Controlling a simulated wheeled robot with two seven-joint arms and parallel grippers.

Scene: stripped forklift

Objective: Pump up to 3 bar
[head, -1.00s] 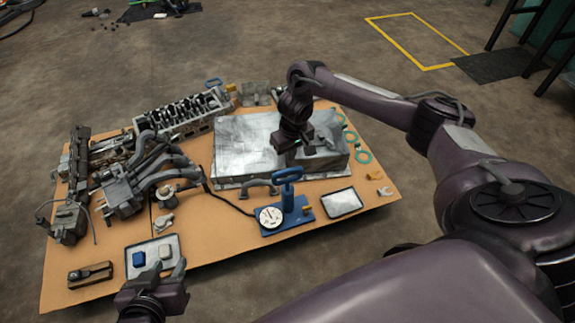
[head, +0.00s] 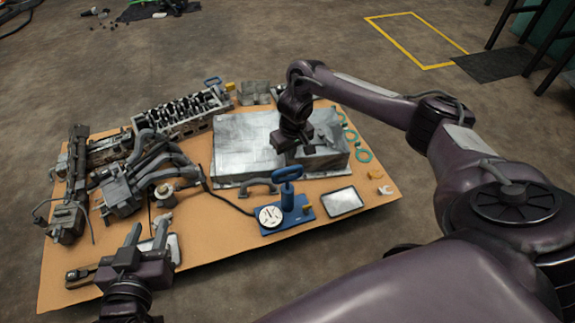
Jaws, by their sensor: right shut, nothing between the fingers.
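The hand pump has a blue base (head: 302,221), an upright blue cylinder (head: 287,199) and a blue loop handle (head: 288,174) on top. A round white gauge (head: 270,216) sits at its left; its reading is too small to tell. A black hose (head: 232,204) runs from the pump left toward the engine parts. My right gripper (head: 282,143) is shut and empty above the silver metal block, behind the pump handle. My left gripper (head: 148,236) is open, above the front-left tray, well left of the pump.
The silver block (head: 240,140) lies mid-board behind the pump. Engine parts (head: 125,185) crowd the left. A tray (head: 343,201) is right of the pump. Another tray (head: 172,248) is partly hidden by my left gripper. Green rings (head: 363,156) lie at the right. The board's front middle is clear.

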